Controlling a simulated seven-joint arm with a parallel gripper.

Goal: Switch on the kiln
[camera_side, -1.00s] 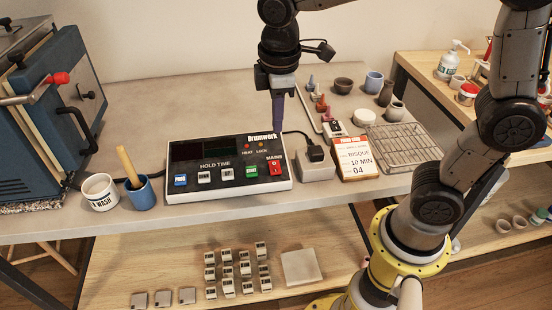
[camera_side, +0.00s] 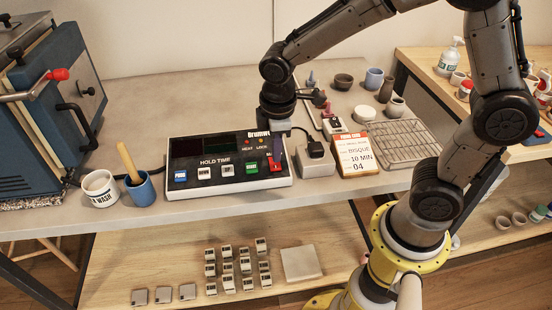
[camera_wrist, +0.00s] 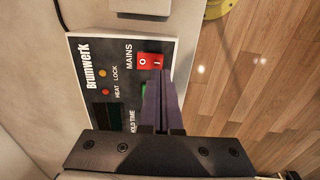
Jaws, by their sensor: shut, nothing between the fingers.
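The kiln (camera_side: 52,110), a blue and grey box with a red-tipped handle, stands at the left of the bench. The Brumwerk control box (camera_side: 208,187) lies to its right, with a dark display (camera_side: 221,146) and a row of buttons. Its red MAINS rocker switch (camera_wrist: 150,61), marked O and I, is at the right end. My gripper (camera_side: 276,168) is shut and empty, pointing down over the MAINS switch. In the wrist view its fingertips (camera_wrist: 164,74) are right beside the switch's I side; I cannot tell whether they touch it.
A black plug (camera_side: 316,150) sits on a pale block (camera_side: 317,170) right of the box. A white cup (camera_side: 101,191) and blue cup (camera_side: 141,192) stand left of the box.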

